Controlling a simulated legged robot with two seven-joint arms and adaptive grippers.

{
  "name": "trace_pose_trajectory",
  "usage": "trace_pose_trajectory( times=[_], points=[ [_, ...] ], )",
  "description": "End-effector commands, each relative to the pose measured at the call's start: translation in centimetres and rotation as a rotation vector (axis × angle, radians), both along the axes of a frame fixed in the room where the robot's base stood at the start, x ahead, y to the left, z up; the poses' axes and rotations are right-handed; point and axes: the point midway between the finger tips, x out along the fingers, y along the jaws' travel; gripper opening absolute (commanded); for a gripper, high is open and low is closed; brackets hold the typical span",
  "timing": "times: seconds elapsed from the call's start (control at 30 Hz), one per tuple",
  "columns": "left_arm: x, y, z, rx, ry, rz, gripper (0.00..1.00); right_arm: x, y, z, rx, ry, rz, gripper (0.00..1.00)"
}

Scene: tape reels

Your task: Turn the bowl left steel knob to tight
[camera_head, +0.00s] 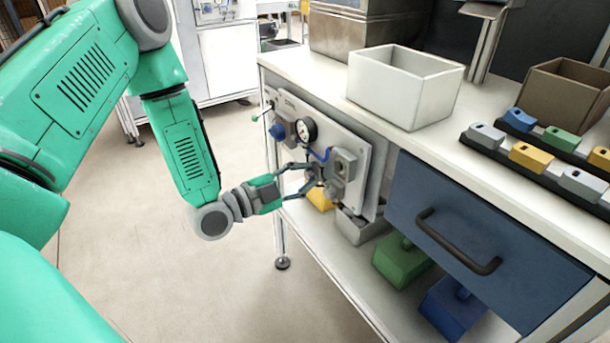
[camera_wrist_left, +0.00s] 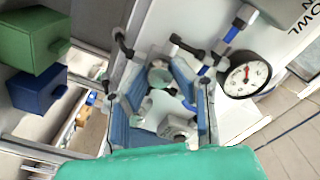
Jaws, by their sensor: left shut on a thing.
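The panel (camera_head: 356,140) is a light grey plate on the front of the bench. My left gripper (camera_head: 312,177) reaches it from the left, its fingers at the panel's lower middle, below the gauge. In the left wrist view my left gripper (camera_wrist_left: 165,90) has its fingers on both sides of a small round grey steel knob (camera_wrist_left: 160,77), shut on it. In the head view the fingers mostly hide this knob. The knob's turn position cannot be read. The word BOWL shows in part on the panel in the wrist view. My right gripper is not in view.
A round gauge (camera_head: 306,130), a blue knob (camera_head: 277,131) and a grey box (camera_head: 345,163) sit close around the gripper. A blue drawer (camera_head: 480,235) is to the right. A white bin (camera_head: 400,90) stands on the bench. Open floor lies left.

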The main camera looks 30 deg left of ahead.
Motion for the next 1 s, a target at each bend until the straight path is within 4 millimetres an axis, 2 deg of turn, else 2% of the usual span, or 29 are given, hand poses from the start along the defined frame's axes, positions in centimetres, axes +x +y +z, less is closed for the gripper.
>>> trace_pose_trajectory(
  times=[0.43, 0.47, 0.5, 0.83, 1.0],
  points=[
    [0.0, 0.0, -0.1, 0.009, 0.001, 0.000, 0.00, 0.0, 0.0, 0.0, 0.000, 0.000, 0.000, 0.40],
    [0.0, 0.0, -0.1, 0.009, 0.001, 0.000, 0.29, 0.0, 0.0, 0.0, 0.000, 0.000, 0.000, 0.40],
    [0.0, 0.0, -0.1, 0.009, 0.001, 0.000, 0.42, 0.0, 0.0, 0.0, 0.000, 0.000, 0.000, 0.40],
    [-0.2, 0.0, -0.1, 0.008, 0.000, 0.000, 0.42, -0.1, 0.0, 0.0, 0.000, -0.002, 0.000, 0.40],
    [-1.7, 0.7, -0.2, 0.007, 0.002, 0.001, 0.42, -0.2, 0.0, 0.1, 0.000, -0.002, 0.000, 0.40]
  ],
)
